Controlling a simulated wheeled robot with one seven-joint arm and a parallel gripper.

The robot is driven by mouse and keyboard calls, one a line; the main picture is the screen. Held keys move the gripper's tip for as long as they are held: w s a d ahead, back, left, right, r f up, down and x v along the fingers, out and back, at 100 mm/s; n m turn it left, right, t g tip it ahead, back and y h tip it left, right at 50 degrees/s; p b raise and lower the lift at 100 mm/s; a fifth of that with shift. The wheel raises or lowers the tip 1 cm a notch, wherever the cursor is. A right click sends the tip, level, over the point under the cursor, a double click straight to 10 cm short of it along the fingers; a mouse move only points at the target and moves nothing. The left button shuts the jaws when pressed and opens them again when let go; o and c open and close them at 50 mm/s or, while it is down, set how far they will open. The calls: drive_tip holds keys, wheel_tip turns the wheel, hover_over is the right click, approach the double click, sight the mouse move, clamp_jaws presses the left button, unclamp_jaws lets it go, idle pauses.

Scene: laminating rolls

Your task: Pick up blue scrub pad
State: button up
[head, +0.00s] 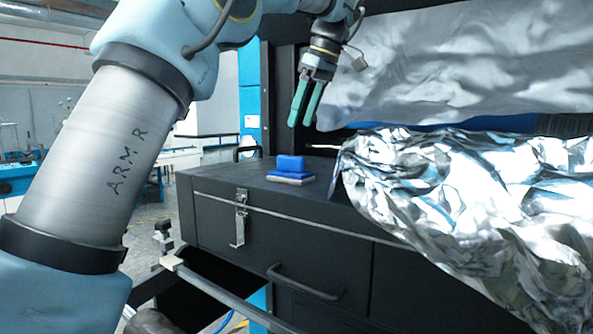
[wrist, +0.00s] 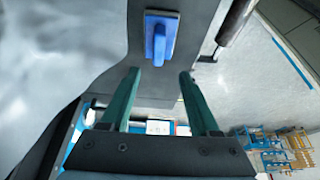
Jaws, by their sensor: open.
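The blue scrub pad (head: 290,168) has a blue block handle on a flat base with a pale underside. It rests on the black cabinet top (head: 225,182), near the left end, beside the foil. My gripper (head: 302,125) is above and slightly to the right of it in the head view, with green fingers pointing down. The fingers are apart with nothing between them. In the wrist view the scrub pad (wrist: 160,38) lies beyond the open fingertips (wrist: 160,72), apart from them, and is fully visible.
Crumpled silver foil (head: 450,195) covers the right of the cabinet, close to the pad. A large pale wrapped roll (head: 450,60) hangs behind. A black handle (head: 245,151) stands at the cabinet's back left edge. A metal latch (head: 240,218) is on its front.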

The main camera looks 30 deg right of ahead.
hover_over(291, 157)
drive_tip(key=d, duration=0.1)
wheel_tip(291, 157, down, 5)
drive_tip(key=shift+d+r, duration=0.1)
drive_tip(key=shift+r, duration=0.05)
drive_tip(key=shift+s+p+x, duration=0.1)
drive_tip(key=shift+p+x, duration=0.5)
drive_tip(key=shift+x, duration=0.8)
drive_tip(key=shift+s+p+x, duration=0.15)
drive_tip(key=shift+p+x, duration=0.45)
drive_tip(key=shift+x, duration=0.8)
drive_tip(key=shift+d, duration=0.15)
clamp_jaws()
